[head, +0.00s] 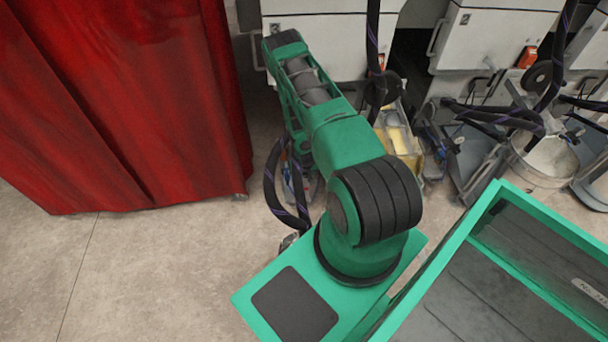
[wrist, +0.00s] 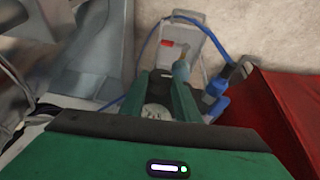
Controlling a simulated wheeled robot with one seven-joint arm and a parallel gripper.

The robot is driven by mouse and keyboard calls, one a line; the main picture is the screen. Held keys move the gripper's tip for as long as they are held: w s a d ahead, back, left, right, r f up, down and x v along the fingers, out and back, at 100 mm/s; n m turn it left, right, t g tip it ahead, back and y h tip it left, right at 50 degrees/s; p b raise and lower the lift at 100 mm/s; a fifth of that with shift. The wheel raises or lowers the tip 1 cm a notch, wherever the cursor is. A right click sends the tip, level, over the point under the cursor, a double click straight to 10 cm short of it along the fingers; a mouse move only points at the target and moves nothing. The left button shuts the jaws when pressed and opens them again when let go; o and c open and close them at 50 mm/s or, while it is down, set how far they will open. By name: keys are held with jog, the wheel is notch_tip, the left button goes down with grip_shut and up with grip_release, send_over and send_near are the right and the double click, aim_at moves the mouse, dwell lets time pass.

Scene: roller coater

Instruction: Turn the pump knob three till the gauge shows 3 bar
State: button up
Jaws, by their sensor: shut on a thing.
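In the wrist view, my gripper (wrist: 164,90) has two green fingers close around a pale round part (wrist: 157,111). I take this part for the pump knob, but its outline is partly hidden by the fingers and the gripper body. A blue-grey rounded piece (wrist: 181,69) on a tan stem shows beside the fingertips. I cannot make out a gauge face or a reading. In the head view, my green arm reaches away toward the machines and its own links hide the gripper and the knob.
A pale frame with a blue hose (wrist: 220,52) stands beyond the fingers. A red curtain (head: 120,100) hangs at the left, and its red also shows in the wrist view (wrist: 280,110). White machine cabinets (head: 330,40), black hoses and a bucket (head: 543,160) stand beyond. Floor is clear at lower left.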

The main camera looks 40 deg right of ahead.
jog(key=shift+a+y, duration=0.15)
jog(key=shift+y, duration=0.25)
jog(key=o, duration=1)
jog(key=shift+o, duration=0.2)
jog(key=shift+r, duration=0.35)
jog(key=v, duration=1)
jog(key=shift+s, duration=0.25)
jog(key=shift+f, duration=0.1)
